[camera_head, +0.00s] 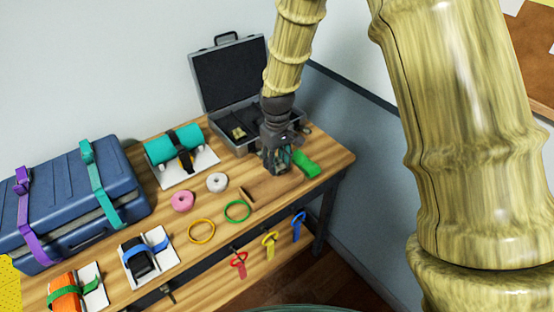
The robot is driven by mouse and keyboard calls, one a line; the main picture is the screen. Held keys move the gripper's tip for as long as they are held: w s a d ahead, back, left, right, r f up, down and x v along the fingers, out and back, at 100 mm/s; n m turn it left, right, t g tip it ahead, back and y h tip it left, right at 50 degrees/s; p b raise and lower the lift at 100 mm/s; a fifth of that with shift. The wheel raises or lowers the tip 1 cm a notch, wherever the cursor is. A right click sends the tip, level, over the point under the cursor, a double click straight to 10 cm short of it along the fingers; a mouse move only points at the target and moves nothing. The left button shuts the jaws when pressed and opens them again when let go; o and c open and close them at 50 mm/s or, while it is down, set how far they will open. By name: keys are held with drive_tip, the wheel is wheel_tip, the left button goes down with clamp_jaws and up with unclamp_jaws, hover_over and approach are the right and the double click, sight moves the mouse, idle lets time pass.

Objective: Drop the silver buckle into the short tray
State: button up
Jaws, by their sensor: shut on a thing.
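My gripper (277,168) points down above the right part of the wooden table. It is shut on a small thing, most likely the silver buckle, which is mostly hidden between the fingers. No other silver buckle shows clearly. A shallow brown wooden tray (262,193), which looks like the short tray, lies just below and in front of my gripper. The gripper covers its far part, and I cannot tell the height between them.
A green block (306,164) lies right of my gripper. Behind is an open grey case (229,82). A green ring (237,211), a yellow ring (201,231), a white roll (217,183) and a pink roll (182,201) lie left. A strapped blue suitcase (75,205) stands far left.

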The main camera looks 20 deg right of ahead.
sight(277, 162)
drive_tip(key=o, duration=1.1)
drive_tip(key=shift+o, duration=0.2)
wheel_tip(277, 162, up, 12)
